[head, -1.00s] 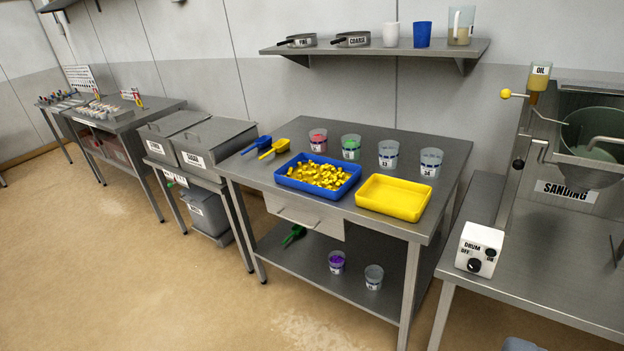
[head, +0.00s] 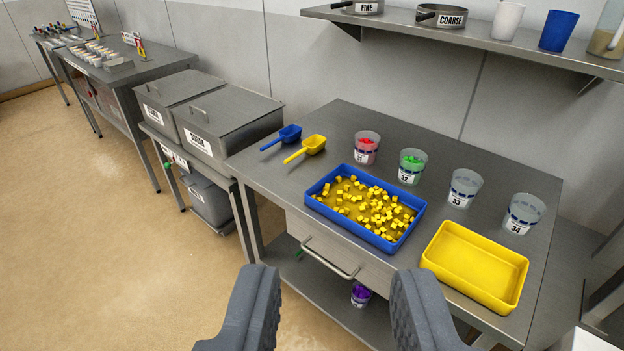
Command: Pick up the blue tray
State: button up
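The blue tray (head: 318,207) lies flat on the steel table, near its front edge. It is rectangular with low walls and holds many small yellow pieces over a yellowish bottom. My gripper (head: 335,305) shows at the bottom of the view with its two dark grey fingers wide apart and nothing between them. The fingers are in front of the table, nearer to me than the tray and apart from it. The whole tray is in sight.
An empty yellow tray (head: 474,262) stands just right of the blue one. Numbered cups, such as cup 32 (head: 412,166), line up behind. A blue scoop (head: 282,137) and yellow scoop (head: 305,148) lie to the left. A drawer handle (head: 330,262) juts out below. A shelf (head: 480,38) hangs above.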

aim_at(380, 213)
jog(key=z, duration=0.1)
jog(key=i, duration=1.3)
jog(key=z, duration=0.5)
